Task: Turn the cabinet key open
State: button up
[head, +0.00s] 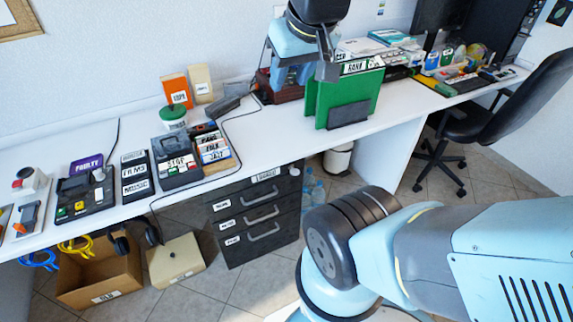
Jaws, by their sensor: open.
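The cabinet (222,240) is a black drawer unit with several grey-handled drawers under the white desk. A white label is on its top front strip. A small pale round spot (294,171) sits at the right end of that strip. It may be the lock or key, but it is too small to tell or to see which way it is turned.
The green rack (368,92) stands close right of my gripper. The white desk (240,150) overhangs the cabinet. Below are a cardboard box (128,274), a beige box (180,268), bottles (312,188) and a white bin (338,160). An office chair (520,100) is at right.

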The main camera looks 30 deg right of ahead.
aim_at(294, 172)
jog(key=z, duration=1.55)
jog(key=k, duration=1.45)
jog(key=u, duration=1.45)
jog(key=i, duration=1)
jog(key=z, duration=0.05)
